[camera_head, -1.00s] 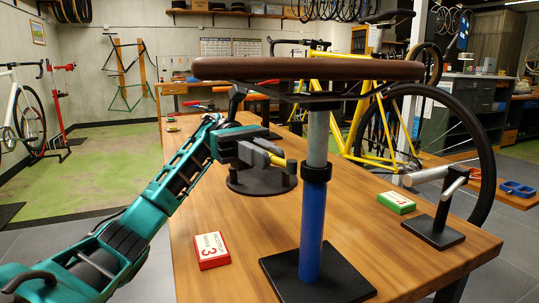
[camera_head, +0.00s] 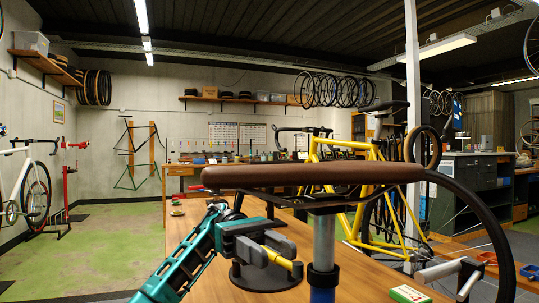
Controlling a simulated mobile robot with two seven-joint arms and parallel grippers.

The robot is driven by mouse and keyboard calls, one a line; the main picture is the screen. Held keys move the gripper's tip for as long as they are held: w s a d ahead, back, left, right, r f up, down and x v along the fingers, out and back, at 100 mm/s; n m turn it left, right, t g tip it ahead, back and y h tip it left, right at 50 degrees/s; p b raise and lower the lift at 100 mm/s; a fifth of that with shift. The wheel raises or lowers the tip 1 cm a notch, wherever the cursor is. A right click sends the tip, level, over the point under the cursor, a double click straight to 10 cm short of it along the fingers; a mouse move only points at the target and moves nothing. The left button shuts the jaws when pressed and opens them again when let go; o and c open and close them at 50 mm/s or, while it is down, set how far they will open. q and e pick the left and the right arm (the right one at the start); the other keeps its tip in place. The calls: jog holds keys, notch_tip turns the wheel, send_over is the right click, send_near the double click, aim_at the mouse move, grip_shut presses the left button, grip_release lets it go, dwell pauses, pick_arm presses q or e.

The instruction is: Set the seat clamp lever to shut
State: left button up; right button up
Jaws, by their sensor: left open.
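The brown saddle (camera_head: 315,177) sits on a silver seat post (camera_head: 324,236). The post goes into a dark clamp collar (camera_head: 322,276) at the top of a blue tube (camera_head: 322,296). A yellow lever (camera_head: 284,260) shows at the left of the collar, angled down toward it; I cannot tell how far it is swung. My left gripper (camera_head: 266,247), on its teal arm, is open at the lever's outer end. Its grey fingers overlap that end in the view, and contact is unclear. My right gripper is out of view.
The wooden bench (camera_head: 365,284) lies below, with a round dark base (camera_head: 262,279) behind the gripper. A green-and-white box (camera_head: 409,294) and a metal stand (camera_head: 468,275) are at the right. A yellow bicycle (camera_head: 375,190) stands behind the saddle.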

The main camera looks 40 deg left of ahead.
pick_arm(q)
notch_tip(320, 180, up, 19)
jog(key=p, duration=0.5)
jog(key=shift+r+p, duration=0.15)
jog(key=shift+p, duration=0.2)
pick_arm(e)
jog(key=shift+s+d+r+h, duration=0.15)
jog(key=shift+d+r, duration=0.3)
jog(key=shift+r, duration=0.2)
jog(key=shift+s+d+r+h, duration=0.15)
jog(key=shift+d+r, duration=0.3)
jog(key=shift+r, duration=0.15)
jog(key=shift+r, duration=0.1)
